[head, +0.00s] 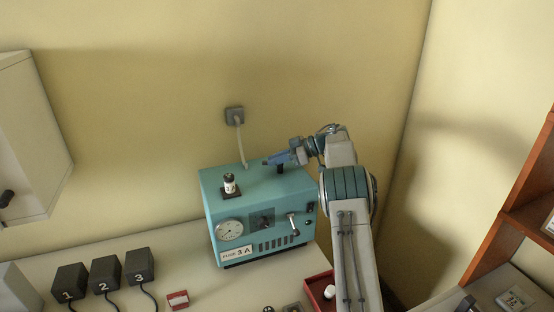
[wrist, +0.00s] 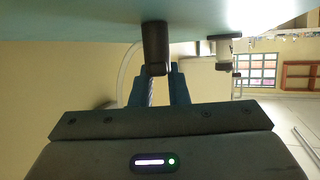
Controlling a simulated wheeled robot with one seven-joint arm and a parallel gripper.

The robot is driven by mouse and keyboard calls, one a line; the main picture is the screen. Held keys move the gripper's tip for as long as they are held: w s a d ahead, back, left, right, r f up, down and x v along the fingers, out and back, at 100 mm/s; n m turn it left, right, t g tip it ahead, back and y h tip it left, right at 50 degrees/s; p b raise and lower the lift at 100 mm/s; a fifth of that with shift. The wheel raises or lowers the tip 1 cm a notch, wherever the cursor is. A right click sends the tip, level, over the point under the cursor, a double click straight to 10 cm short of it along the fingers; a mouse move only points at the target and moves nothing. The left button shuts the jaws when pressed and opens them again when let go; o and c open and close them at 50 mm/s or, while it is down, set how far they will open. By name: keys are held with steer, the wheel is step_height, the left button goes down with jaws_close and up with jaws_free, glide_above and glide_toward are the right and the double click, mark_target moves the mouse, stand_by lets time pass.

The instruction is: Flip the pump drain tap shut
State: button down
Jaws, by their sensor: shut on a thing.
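The teal pump (head: 255,230) stands on the bench against the wall, with a gauge and a "3 A" label on its front. A pale lever (head: 292,224) is on the right of its front face and looks like the drain tap; its exact setting is too small to tell. My gripper (head: 272,161) is above the pump's top, away from that lever. A black post (head: 280,169) stands up from the top. In the wrist view the gripper's blue fingers (wrist: 160,72) are shut on the end of the black post (wrist: 155,42).
A small white cylinder (head: 229,183) on a dark base stands on the pump's top left. A grey cable runs behind to a wall socket (head: 234,115). Black numbered boxes (head: 105,274) and a red tray (head: 318,290) are on the bench. Wooden shelving (head: 510,200) is at right.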

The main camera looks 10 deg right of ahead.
steer(key=shift+s+n+g, duration=0.1)
steer(key=shift+n+g, duration=0.8)
steer(key=shift+g, duration=0.1)
steer(key=c, duration=1.4)
jaws_free()
steer(key=shift+r, duration=0.25)
steer(key=r, duration=0.3)
steer(key=shift+s+d+r, duration=0.15)
steer(key=shift+d+r, duration=0.2)
steer(key=shift+r, duration=0.05)
steer(key=s+d+r, duration=0.5)
steer(key=d+r, duration=0.1)
steer(key=d, duration=0.3)
steer(key=shift+s+d+r+b, duration=0.15)
steer(key=shift+s+r+b, duration=0.15)
steer(key=shift+b, duration=0.1)
